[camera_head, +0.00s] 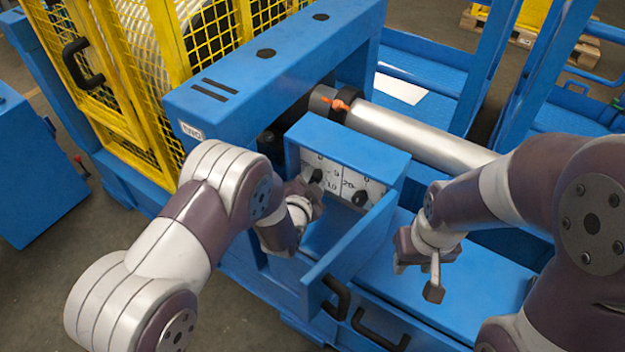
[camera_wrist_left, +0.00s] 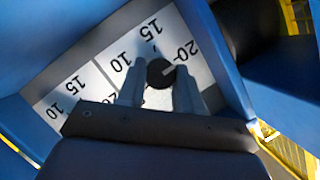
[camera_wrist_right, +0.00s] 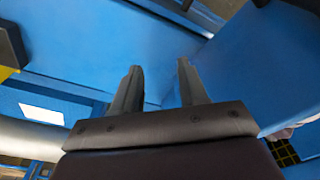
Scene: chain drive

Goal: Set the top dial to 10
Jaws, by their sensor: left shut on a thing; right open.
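A blue control box (camera_head: 352,138) stands open, with a white dial panel (camera_head: 343,184) inside. Two dark dials show in the head view, a left one (camera_head: 317,175) and a right one (camera_head: 360,198). My left gripper (camera_head: 312,190) is at the left dial. In the left wrist view its two fingers (camera_wrist_left: 160,92) are shut on a round black dial (camera_wrist_left: 159,72), one on each side. A pale line on this dial points toward the 20, with 10 and 15 on the other side. My right gripper (camera_wrist_right: 158,88) is open and empty, right of the box.
The box's blue door (camera_head: 352,242) hangs open between my grippers. A metal roller (camera_head: 420,135) runs behind the box. A yellow mesh cage (camera_head: 110,70) stands at the left. The blue surface (camera_head: 440,310) under my right gripper looks clear.

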